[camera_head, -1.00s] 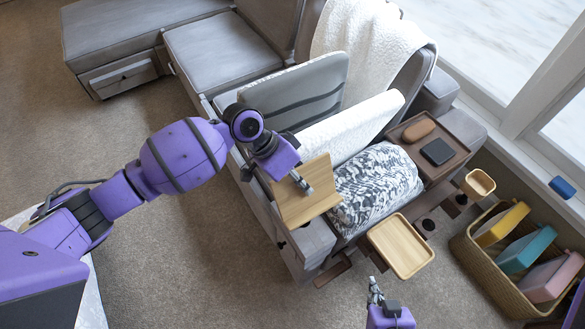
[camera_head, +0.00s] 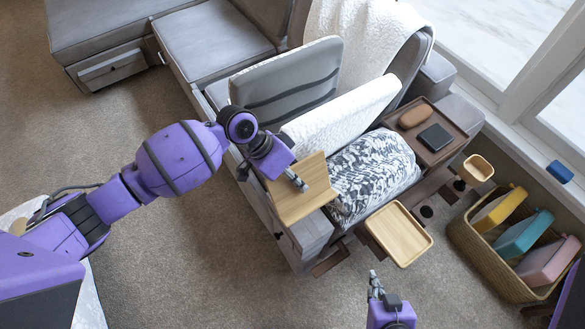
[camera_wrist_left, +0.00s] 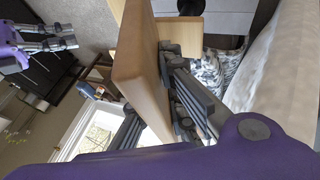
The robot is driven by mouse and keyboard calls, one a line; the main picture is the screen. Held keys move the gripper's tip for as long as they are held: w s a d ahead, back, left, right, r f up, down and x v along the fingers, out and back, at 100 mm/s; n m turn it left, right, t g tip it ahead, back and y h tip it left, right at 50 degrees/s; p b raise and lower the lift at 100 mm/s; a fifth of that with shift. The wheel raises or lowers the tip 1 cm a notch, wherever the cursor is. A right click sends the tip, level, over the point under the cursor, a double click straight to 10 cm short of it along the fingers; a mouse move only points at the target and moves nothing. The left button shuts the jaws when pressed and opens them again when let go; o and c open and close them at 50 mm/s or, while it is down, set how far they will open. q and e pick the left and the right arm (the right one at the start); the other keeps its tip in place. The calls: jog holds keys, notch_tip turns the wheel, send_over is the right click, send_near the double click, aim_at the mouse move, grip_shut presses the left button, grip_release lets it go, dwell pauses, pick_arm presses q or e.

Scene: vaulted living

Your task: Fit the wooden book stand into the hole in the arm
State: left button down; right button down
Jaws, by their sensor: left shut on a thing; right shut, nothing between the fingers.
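The light wooden book stand (camera_head: 292,202), an angled board, is held in my left gripper (camera_head: 300,182). My left fingers are shut on it, and it appears over the near end of the grey sofa. It fills the middle of the left wrist view (camera_wrist_left: 136,62). The dark wooden sofa arm (camera_head: 436,186) runs beyond the patterned cushion. Dark round spots, which look like holes, show on it at the front (camera_head: 427,212) and farther back (camera_head: 459,185). The stand is apart from these. My right gripper (camera_head: 374,284) is shut and empty below the wooden tray.
A dark tray (camera_head: 445,118) holds a brown case and a black item. A wicker basket (camera_head: 490,262) with coloured boxes stands right. The patterned cushion (camera_head: 372,175) lies close to the stand.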

pick_arm(q)
jog(key=shift+w+r, duration=0.1)
jog(key=c, duration=1.8)
grip_release()
jog(key=shift+o, duration=0.2)
jog(key=s+v, duration=0.1)
jog(key=v, duration=1)
jog(key=shift+w+a+r, duration=0.3)
jog(key=shift+w+r, duration=0.05)
jog(key=shift+w, duration=0.1)
jog(key=shift+a, duration=0.1)
